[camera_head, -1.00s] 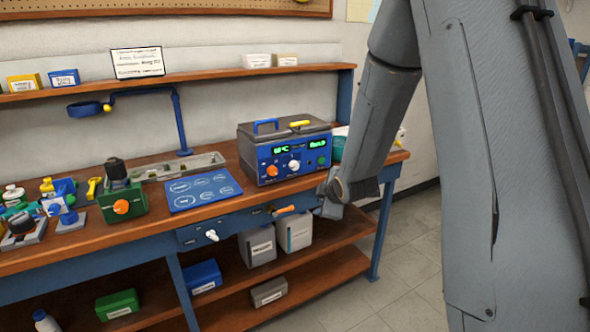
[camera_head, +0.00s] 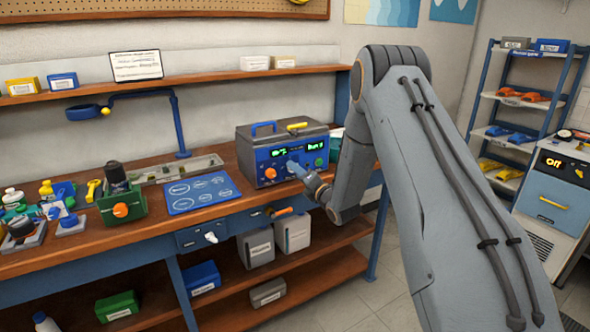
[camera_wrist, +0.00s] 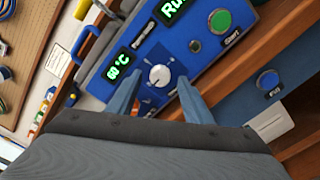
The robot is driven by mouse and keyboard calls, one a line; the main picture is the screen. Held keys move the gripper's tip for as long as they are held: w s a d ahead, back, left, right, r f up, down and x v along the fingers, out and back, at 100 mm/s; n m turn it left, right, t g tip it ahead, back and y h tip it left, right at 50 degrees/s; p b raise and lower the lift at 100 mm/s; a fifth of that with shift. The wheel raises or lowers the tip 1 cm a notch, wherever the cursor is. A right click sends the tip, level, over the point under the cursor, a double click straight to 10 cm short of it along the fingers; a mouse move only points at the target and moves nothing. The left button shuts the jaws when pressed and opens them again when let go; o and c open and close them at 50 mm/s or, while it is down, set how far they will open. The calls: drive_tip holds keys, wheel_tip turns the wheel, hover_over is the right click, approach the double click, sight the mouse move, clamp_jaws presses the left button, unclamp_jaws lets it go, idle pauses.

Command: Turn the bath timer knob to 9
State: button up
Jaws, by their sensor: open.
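The bath (camera_head: 262,138) is a grey unit with a blue front panel on the bench. Its white timer knob (camera_wrist: 159,76) has a pointer mark and shows clearly in the wrist view; its number labels are too small to read. My gripper (camera_wrist: 160,84) is open, with one blue finger on each side of the white knob and a gap to it. In the head view my gripper (camera_head: 292,165) is at the panel and covers that knob. An orange knob (camera_head: 270,174) sits to its left.
A round green button (camera_wrist: 220,20) and lit green displays (camera_wrist: 118,66) are on the panel. A blue mat (camera_head: 200,193) and a green box with an orange knob (camera_head: 121,210) stand to the left.

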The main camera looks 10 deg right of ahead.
drive_tip(key=shift+x, duration=1.15)
drive_tip(key=c, duration=1.1)
drive_tip(key=shift+o, duration=0.2)
